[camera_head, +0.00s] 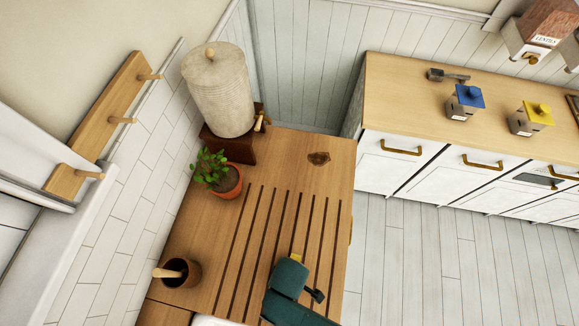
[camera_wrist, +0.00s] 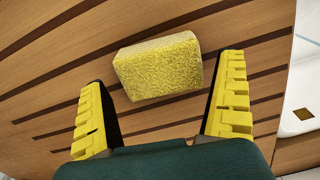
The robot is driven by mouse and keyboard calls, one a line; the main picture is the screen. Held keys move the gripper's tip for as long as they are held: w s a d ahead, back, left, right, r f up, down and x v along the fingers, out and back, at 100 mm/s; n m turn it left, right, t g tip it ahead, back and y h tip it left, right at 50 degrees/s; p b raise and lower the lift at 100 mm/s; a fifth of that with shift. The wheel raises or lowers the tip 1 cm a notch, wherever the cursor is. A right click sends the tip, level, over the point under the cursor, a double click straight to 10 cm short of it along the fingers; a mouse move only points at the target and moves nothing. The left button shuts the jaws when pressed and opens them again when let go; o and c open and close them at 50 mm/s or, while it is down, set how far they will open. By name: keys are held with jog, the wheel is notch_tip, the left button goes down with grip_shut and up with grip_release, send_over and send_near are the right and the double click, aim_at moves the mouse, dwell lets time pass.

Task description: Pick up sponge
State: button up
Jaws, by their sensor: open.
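A yellow, rough-textured block-shaped sponge (camera_wrist: 158,66) lies on the grooved wooden counter, in the upper middle of the wrist view. My gripper (camera_wrist: 165,80) is open and empty, with its two yellow ridged fingers spread wide, one toward each side of the sponge. The sponge lies mostly beyond the fingertips, with visible gaps on both sides. In the head view my green gripper is over the lower part of the grooved counter. A small yellow patch shows at its far edge there; I cannot tell whether it is sponge or finger.
The counter around the sponge is clear.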

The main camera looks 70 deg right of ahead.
notch_tip(320, 180, down, 3)
jog(key=shift+r, duration=0.15)
jog(key=shift+c, duration=0.4)
jog(key=c, duration=0.5)
notch_tip(320, 180, up, 10)
jog(key=shift+r+p, duration=0.1)
jog(key=shift+p, duration=0.25)
jog(key=shift+o, duration=1.2)
jog(key=c, duration=0.4)
jog(key=shift+c, duration=0.2)
